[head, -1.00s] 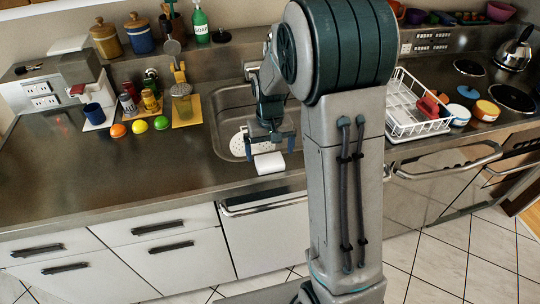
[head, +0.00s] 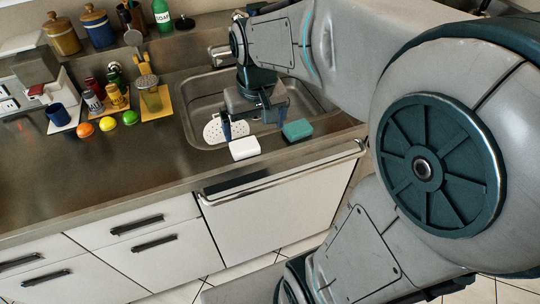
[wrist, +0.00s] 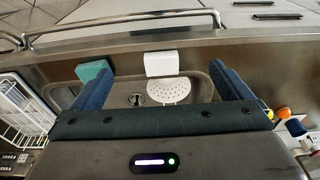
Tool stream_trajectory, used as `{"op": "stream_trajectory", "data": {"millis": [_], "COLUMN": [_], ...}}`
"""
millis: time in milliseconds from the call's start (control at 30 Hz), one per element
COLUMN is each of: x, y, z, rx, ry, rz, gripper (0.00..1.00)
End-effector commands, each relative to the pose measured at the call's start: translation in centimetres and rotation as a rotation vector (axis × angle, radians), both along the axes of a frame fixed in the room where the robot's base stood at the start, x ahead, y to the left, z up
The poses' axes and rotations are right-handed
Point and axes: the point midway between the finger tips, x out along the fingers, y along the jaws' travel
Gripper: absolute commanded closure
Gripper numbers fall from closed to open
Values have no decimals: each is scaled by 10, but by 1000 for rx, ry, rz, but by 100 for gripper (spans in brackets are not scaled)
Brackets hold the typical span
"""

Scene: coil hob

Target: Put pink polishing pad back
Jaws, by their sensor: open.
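I see no pink pad in either current view. A white block (head: 244,148) lies on the counter strip at the sink's front edge; it also shows in the wrist view (wrist: 159,64). A teal block (head: 297,130) lies to its right on the same edge and shows at the left in the wrist view (wrist: 94,70). My gripper (head: 254,120) is over the sink, open and empty, its fingers spread wide. In the wrist view, the white block appears between and beyond the fingertips of my gripper (wrist: 161,72).
The sink (head: 190,112) holds a white perforated piece (head: 213,131). Fruits (head: 108,124), a blue mug (head: 58,115) and jars stand left of it. A white dish rack (wrist: 22,108) shows in the wrist view. The front-left counter is clear.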

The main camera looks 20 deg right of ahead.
Motion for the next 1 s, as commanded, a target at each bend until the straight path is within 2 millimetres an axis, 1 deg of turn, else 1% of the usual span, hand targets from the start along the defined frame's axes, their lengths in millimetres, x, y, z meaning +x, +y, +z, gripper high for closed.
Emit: {"op": "stream_trajectory", "data": {"millis": [33, 100, 200, 300, 400, 533, 867, 900, 967, 1000], "x": [-17, -38, -64, -83, -95, -101, -101, -101, -101, -101], "y": [0, 0, 0, 0, 0, 0, 0, 0, 0, 0], "z": [3, 3, 0, -4, -8, -10, -10, -10, -10, -10], "rx": [-1, -2, -6, -10, -13, -15, -15, -15, -15, -15], "ry": [-25, -53, -90, -115, -133, -141, -141, -141, -141, -141], "rz": [0, 0, 1, 2, 2, 2, 2, 2, 2, 2], "gripper": [2, 2, 2, 2, 2, 2, 2, 5, 21, 32]}}
